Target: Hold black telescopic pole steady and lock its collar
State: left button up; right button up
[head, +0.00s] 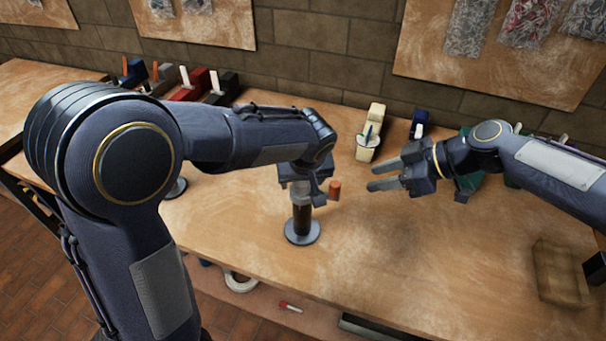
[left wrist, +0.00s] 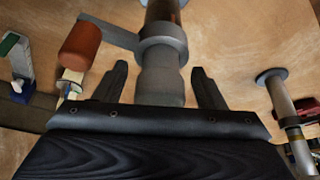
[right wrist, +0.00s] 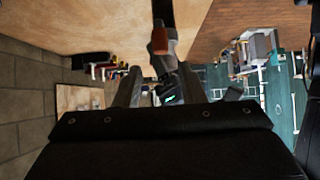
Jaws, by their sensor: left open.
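The black pole (head: 302,218) stands upright on a round grey base (head: 302,232) on the workbench. Its grey collar (left wrist: 163,45) has a side lever ending in an orange-red knob (head: 334,190); the knob is also large in the left wrist view (left wrist: 80,45). My left gripper (head: 303,190) is at the upper part of the pole. In the left wrist view its open fingers (left wrist: 162,85) stand either side of the grey tube, with gaps visible. My right gripper (head: 378,175) is open and empty, to the right of the knob. The knob shows beyond its fingers in the right wrist view (right wrist: 159,41).
A cream tape dispenser (head: 370,135) stands behind the pole, with coloured holders (head: 205,82) along the wall. A brown block (head: 560,272) lies at the right. Another round-based post (left wrist: 280,100) stands nearby. The bench front around the pole is clear.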

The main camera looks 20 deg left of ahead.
aim_at(336, 184)
pick_arm(q)
jog(key=c, duration=1.3)
grip_shut()
pick_arm(e)
jog(key=shift+o, duration=0.7)
jog(key=shift+s+f+m+t+y, duration=0.15)
jog(key=shift+s+f+m+y, duration=0.1)
jog(key=shift+f, duration=0.2)
jog(key=shift+s+f+m+t+y, duration=0.15)
jog(key=shift+f+m, duration=0.1)
jog(key=shift+f, duration=0.2)
jog(key=a+f+t, duration=0.1)
jog(key=a, duration=0.2)
jog(key=w+a+f+m+t+y, duration=0.1)
jog(key=a, duration=0.2)
jog(key=a+f+m+t, duration=0.1)
jog(key=a+f, duration=0.1)
jog(key=a, duration=0.1)
jog(key=shift+w+a, duration=0.2)
jog(key=shift+w, duration=0.05)
